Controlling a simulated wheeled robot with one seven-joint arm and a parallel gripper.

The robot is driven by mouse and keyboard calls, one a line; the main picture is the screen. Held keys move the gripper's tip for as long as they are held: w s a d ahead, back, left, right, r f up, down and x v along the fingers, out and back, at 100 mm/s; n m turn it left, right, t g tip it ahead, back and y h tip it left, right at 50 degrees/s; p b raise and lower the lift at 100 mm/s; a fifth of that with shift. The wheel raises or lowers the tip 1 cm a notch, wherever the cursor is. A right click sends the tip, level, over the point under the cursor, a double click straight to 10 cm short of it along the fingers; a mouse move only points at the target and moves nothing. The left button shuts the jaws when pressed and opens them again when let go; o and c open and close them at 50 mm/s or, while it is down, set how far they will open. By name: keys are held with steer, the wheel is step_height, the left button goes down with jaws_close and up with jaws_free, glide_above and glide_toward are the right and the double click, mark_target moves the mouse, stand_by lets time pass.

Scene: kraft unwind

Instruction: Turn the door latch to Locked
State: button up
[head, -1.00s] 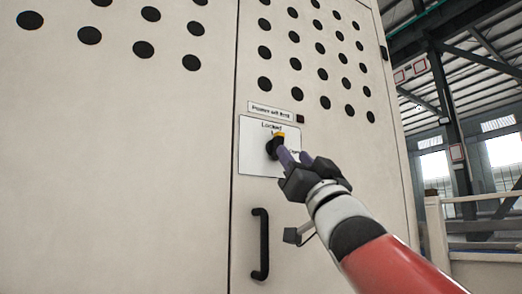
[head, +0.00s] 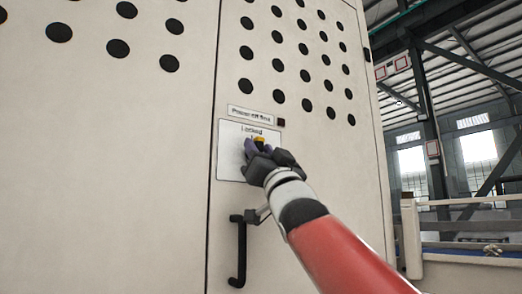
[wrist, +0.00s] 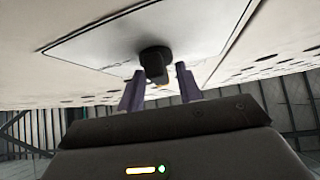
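The door latch is a black knob with a yellow tip (head: 259,140), on a white plate (head: 226,165) on the cabinet door. The yellow tip is just below the word Locked; my gripper hides most of the knob and the plate's right side, so its exact angle is unclear. In the wrist view the black knob (wrist: 156,58) stands out from the plate (wrist: 95,45), with a little yellow beneath it. My gripper (wrist: 160,68) has its two purple fingers apart, one on each side of the knob's outer end. I cannot tell whether they touch it.
A black door handle (head: 240,250) is below the plate, close to my wrist. A label (head: 251,114) and a small black square (head: 281,122) are above. The cabinet face is otherwise flat, with round dark holes. A pale railing (head: 460,201) stands at right.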

jaws_close()
steer(key=shift+f, duration=0.1)
steer(key=shift+w+d+n+g+y+p, duration=0.15)
steer(key=shift+n+g+y+p, duration=0.25)
steer(key=shift+n+y+p, duration=0.4)
steer(key=shift+f+n+g+y, duration=0.1)
steer(key=shift+n+g+y, duration=0.4)
steer(key=shift+n+y, duration=0.4)
steer(key=shift+o, duration=0.7)
jaws_free()
